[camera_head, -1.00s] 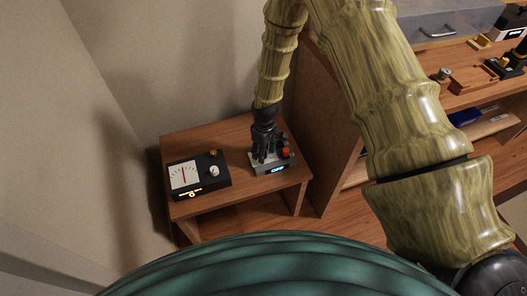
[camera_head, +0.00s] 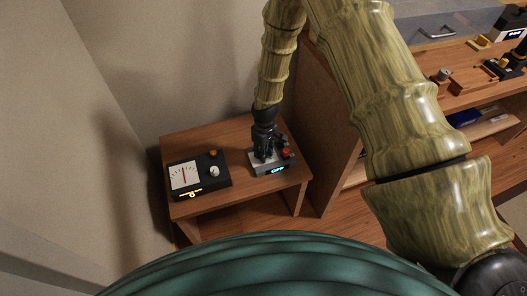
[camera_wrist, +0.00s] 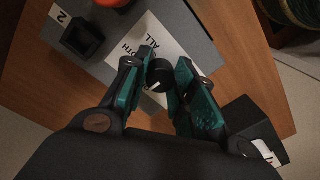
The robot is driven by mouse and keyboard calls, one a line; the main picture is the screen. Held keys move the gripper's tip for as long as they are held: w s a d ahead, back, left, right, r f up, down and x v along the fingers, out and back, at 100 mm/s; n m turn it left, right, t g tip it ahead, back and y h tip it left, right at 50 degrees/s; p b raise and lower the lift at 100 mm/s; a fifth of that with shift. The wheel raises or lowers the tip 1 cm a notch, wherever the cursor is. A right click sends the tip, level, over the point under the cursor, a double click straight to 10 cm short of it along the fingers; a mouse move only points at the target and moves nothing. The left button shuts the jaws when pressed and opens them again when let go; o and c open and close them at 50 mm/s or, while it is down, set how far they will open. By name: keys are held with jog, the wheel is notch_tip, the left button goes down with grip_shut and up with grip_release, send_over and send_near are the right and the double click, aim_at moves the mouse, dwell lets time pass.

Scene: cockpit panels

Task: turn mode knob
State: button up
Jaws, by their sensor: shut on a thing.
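A small grey control box (camera_head: 258,170) with a lit blue display (camera_head: 277,170) sits on the wooden side table. My gripper (camera_head: 264,155) points down onto its top. In the wrist view, the black mode knob (camera_wrist: 159,72) with a white pointer line sits between the teal finger pads. My gripper (camera_wrist: 161,88) is shut on it. A white label (camera_wrist: 150,45) with printed words including "BOTH" and "ALL" lies behind the knob, partly hidden by the fingers. A black square part (camera_wrist: 82,39) stands beside it, near a "2" label.
A red button (camera_head: 288,153) is on the box's right side. A wooden cabinet (camera_head: 333,130) rises close on the right.

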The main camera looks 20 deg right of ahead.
jog(key=m+p, duration=0.1)
jog(key=m, duration=0.2)
jog(key=shift+m, duration=0.3)
jog(key=shift+m+p, duration=0.55)
jog(key=shift+m, duration=1.05)
jog(key=o, duration=1.1)
jog(key=shift+d, duration=0.1)
jog(key=shift+c, duration=0.2)
jog(key=shift+r, duration=0.1)
notch_tip(320, 180, up, 12)
jog(key=shift+d, duration=0.2)
